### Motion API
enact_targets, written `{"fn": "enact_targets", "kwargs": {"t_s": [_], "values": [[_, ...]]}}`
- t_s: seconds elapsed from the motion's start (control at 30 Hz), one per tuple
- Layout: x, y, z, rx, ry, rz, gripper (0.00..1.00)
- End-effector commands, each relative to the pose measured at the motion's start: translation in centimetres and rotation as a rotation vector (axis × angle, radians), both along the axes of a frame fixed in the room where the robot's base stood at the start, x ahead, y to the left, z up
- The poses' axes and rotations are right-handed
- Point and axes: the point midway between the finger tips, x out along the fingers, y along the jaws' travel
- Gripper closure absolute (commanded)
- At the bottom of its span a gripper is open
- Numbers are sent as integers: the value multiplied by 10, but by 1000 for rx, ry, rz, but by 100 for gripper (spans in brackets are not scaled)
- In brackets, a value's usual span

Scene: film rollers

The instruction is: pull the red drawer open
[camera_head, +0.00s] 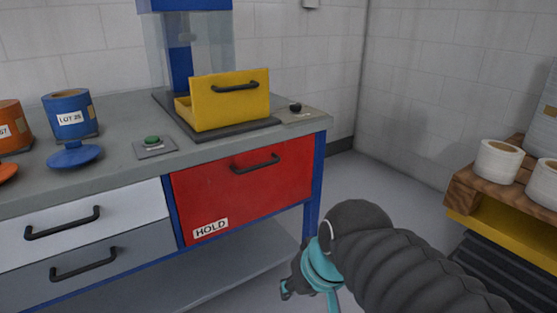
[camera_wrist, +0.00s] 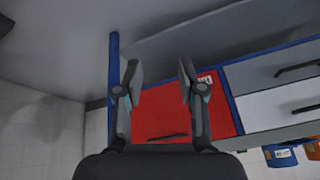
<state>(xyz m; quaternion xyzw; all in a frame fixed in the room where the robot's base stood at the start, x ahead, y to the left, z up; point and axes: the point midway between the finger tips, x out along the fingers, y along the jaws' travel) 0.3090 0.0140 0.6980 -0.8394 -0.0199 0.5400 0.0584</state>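The red drawer (camera_head: 225,190) is at the right end of the workbench, with a black bar handle (camera_head: 255,163) near its top edge and a white HOLD label at its lower left. Its front looks flush with the bench, so it appears shut. My gripper (camera_head: 297,283) is low, to the right of and below the drawer front, apart from it. In the wrist view, which looks upside down, my gripper (camera_wrist: 160,78) has its fingers apart with nothing between them. The red drawer (camera_wrist: 155,112) and its handle (camera_wrist: 167,137) show behind the fingers.
White (camera_head: 80,222) and grey (camera_head: 90,265) drawers are left of the red one. A yellow bin (camera_head: 231,103), blue pot (camera_head: 69,115) and green button (camera_head: 152,139) are on the bench. A pallet (camera_head: 487,192) with white rolls stands right. The floor between is clear.

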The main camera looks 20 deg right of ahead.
Motion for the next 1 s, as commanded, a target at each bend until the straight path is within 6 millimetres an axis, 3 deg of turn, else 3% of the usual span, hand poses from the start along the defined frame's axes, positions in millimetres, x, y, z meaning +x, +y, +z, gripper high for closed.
{"fn": "enact_targets", "kwargs": {"t_s": [0.23, 0.43, 0.57, 0.7, 0.83, 1.0], "values": [[64, 20, 4, 374, 120, -126, 61], [138, 13, 20, 711, 115, -231, 61], [191, -11, 32, 924, 58, -302, 61], [240, -50, 42, 1117, -34, -373, 61], [270, -83, 48, 1236, -117, -421, 61], [288, -107, 52, 1306, -178, -452, 61]]}}
